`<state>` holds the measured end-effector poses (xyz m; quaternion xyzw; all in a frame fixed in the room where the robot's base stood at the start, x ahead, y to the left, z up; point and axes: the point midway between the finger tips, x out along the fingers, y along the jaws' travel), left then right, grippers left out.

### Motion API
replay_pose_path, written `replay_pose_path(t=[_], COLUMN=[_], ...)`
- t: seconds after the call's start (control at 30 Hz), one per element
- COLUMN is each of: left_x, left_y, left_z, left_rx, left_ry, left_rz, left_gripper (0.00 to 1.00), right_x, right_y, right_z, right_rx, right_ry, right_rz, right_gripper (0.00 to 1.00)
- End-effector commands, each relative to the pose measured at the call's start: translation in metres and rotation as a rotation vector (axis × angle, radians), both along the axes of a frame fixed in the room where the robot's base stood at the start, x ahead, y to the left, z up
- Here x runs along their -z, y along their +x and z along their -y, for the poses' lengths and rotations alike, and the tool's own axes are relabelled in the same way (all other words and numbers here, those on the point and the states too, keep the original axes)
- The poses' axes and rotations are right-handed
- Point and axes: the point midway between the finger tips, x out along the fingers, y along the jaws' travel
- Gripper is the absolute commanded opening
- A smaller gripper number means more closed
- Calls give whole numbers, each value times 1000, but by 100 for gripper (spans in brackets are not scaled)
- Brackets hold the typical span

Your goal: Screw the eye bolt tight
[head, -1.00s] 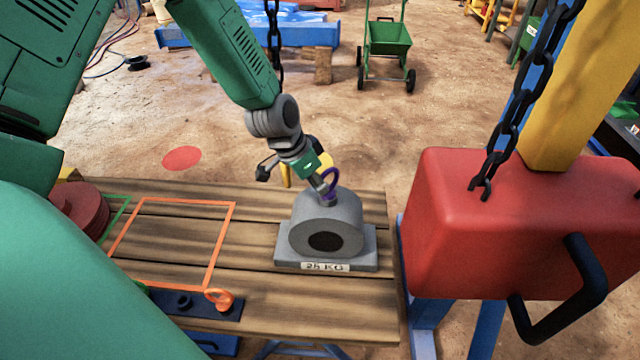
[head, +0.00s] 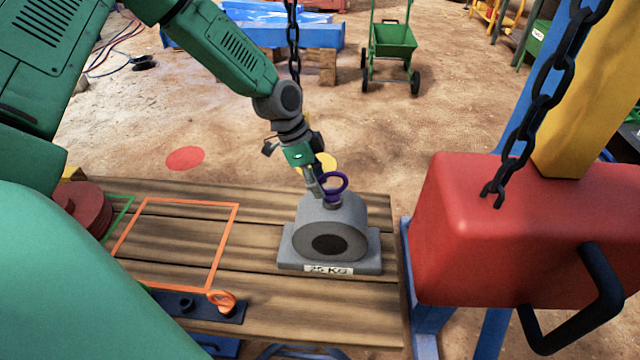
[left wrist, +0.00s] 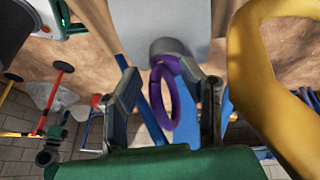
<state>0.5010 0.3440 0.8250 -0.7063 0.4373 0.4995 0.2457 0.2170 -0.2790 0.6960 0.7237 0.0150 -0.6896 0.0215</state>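The purple eye bolt (head: 334,183) stands upright in the top of the grey weight block (head: 345,214), which has a label reading 25 KG. The block rests on the wooden table near its right end. My left gripper (head: 316,186) points down at the bolt, its fingers just left of the ring in the head view. In the left wrist view, the purple ring (left wrist: 164,96) shows between the two spread fingers of my left gripper (left wrist: 165,100), with gaps on both sides. How far the bolt's thread is in cannot be seen. My right gripper is not in view.
A red block (head: 500,230) with a black handle and chain stands right of the table. A black chain (head: 293,50) hangs behind my left arm.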

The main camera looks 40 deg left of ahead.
Motion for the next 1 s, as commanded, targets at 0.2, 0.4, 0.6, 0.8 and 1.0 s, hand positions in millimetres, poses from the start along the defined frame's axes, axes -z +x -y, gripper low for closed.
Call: replay_pose_path(t=[0.2,0.4,0.6,0.8,1.0], left_x=[-3,-26,-65,-91,-99], left_y=[0,2,2,2,2], left_z=[2,2,-2,-3,-3], left_rx=[-1,-2,-2,-3,-2], left_ry=[1,0,-3,-4,-3], left_rz=[3,7,6,3,0], left_gripper=[35,35,35,35,35], right_x=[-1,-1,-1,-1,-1], right_y=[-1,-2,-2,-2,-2], right_z=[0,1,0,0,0], right_rx=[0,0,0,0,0], right_ry=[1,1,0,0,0], right_rz=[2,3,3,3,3], right_gripper=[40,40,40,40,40])
